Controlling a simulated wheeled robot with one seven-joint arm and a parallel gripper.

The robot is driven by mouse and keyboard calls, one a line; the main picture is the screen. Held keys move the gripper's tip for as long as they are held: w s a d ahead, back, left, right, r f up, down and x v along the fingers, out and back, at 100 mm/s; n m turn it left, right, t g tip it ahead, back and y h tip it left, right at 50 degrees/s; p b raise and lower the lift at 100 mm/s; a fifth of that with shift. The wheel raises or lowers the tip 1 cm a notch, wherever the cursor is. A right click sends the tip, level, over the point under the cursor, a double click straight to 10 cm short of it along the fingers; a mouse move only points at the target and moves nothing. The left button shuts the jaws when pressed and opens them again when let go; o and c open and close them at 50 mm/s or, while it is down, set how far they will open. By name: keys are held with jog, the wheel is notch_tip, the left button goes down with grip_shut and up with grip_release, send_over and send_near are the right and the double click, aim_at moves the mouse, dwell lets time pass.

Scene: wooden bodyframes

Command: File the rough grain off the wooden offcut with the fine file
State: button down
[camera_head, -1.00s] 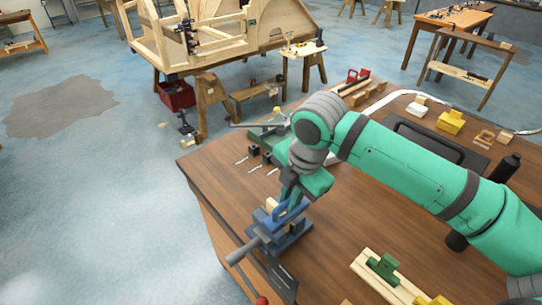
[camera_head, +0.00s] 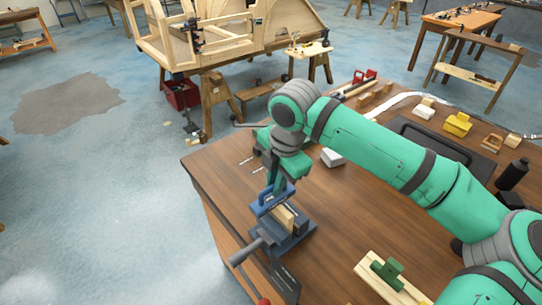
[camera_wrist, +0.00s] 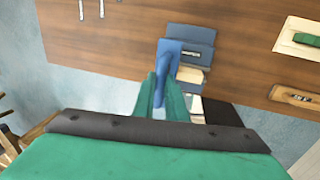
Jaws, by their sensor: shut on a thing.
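A blue-grey vise (camera_head: 297,237) stands at the left edge of the workbench, with the pale wooden offcut (camera_head: 285,217) between its jaws. My gripper (camera_head: 274,186) is just above and to the left of the offcut, shut on a blue tool (camera_head: 270,205) that looks like the fine file. The tool is close to the offcut; I cannot tell whether they touch. In the wrist view, the blue tool (camera_wrist: 167,62) sticks out from my gripper (camera_wrist: 157,92), beside the vise (camera_wrist: 190,38) and offcut (camera_wrist: 190,74). The tool's working face is hidden.
The wooden workbench (camera_head: 345,215) has clear room right of the vise. A pale strip with a green block (camera_head: 388,272) lies at the front. A black bottle (camera_head: 513,174), a yellow block (camera_head: 458,124) and a dark tray (camera_head: 440,145) stand toward the right.

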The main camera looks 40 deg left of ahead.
jog(key=shift+a, duration=0.45)
jog(key=shift+d+r, duration=0.1)
jog(key=shift+r, duration=4.05)
jog(key=shift+w, duration=0.1)
